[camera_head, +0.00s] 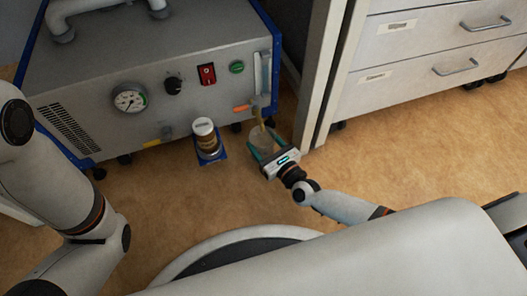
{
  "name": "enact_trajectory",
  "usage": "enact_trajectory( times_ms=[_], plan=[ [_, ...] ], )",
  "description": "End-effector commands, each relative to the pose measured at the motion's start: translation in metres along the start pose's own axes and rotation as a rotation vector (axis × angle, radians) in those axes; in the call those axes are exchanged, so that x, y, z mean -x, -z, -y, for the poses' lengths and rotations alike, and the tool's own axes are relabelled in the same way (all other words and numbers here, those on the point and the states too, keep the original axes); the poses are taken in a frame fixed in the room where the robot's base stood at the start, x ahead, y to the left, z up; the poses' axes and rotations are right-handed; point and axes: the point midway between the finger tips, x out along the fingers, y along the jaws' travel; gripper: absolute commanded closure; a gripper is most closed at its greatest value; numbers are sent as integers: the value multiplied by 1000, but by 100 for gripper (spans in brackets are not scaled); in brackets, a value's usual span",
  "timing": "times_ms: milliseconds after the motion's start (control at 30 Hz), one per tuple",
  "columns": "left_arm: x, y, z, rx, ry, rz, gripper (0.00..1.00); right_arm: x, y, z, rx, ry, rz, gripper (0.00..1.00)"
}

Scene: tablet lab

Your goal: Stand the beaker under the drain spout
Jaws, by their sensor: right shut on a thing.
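The beaker (262,141) is clear and sits low in front of the grey machine, below its drain spout (257,114). My right gripper (259,142) is shut on the beaker, with its teal fingers on either side of it. The beaker looks roughly upright. I cannot tell whether its base touches the floor. The spout is brownish, with an orange lever (241,108) to its left; the spout's lower end seems to overlap the beaker's mouth in this view. My left arm shows at the left, but its gripper is out of view.
The grey machine (185,45) with blue edges carries a gauge (130,98), a knob and a red switch. A drawer cabinet (430,55) is at the right. The floor between is bare.

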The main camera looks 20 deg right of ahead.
Motion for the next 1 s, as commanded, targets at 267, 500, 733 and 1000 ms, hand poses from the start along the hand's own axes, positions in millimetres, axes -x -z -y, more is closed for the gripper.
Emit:
enact_trajectory(
  times_ms=[267, 500, 733, 1000],
  plan=[
    [25, -10, 6, 0, 1, 2, 100, -2, -29, 0, 1, -1, 1, 59],
    [31, -10, 6, 1, 0, -2, 100, -1, -35, -1, 1, -1, 0, 59],
    [30, -10, 6, 1, 0, -2, 100, -1, -38, 0, 0, -1, 1, 59],
    [30, -10, 6, 0, 0, -2, 100, -1, -38, 0, 0, -1, 1, 15]
  ],
)
